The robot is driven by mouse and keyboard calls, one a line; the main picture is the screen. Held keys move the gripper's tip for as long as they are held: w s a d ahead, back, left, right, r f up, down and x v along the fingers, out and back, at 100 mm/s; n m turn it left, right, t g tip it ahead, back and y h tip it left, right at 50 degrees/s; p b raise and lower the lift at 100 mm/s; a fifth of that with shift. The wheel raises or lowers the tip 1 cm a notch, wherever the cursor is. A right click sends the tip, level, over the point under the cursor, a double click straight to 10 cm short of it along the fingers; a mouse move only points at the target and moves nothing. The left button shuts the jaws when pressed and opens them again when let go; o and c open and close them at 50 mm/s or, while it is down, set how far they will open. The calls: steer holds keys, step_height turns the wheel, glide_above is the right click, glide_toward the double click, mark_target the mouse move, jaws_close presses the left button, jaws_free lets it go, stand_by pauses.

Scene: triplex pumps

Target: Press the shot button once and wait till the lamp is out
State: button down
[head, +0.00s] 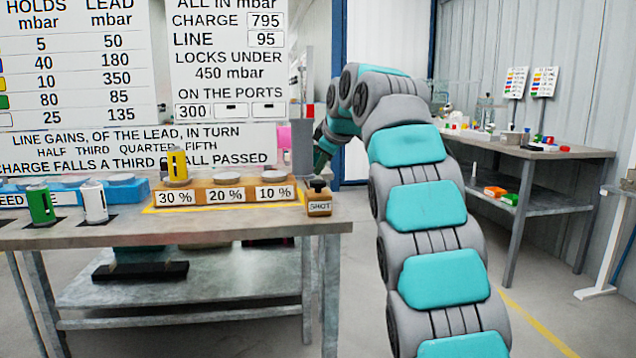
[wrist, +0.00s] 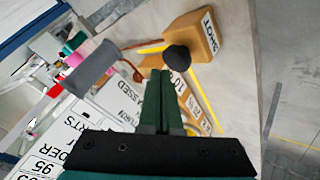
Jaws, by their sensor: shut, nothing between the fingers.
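The shot box (head: 319,207) is a small orange-tan block labelled SHOT at the right end of the bench. Its black round button (head: 317,186) stands on top. The box (wrist: 205,32) and button (wrist: 177,57) also show in the wrist view. My gripper (head: 319,171) points down close above the button. In the wrist view its green fingers (wrist: 160,73) are together and empty, with the tips just beside the button in the picture. I cannot tell whether they touch it. A grey upright (head: 303,148) with a red piece (head: 309,111) stands behind; I cannot tell whether this is the lamp or lit.
Orange blocks marked 30 %, 20 % and 10 % (head: 274,192) stand left of the shot box, a yellow cylinder (head: 177,164) on the first. Green (head: 40,205) and white (head: 94,203) cylinders stand further left. Boards of figures (head: 230,60) rise behind. Another bench (head: 560,152) is at right.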

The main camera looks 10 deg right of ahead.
stand_by(0.8)
steer(key=shift+f+b, duration=0.45)
steer(key=shift+f+b, duration=0.7)
stand_by(0.8)
stand_by(0.3)
steer(key=shift+r+p, duration=1.05)
steer(key=shift+r, duration=0.1)
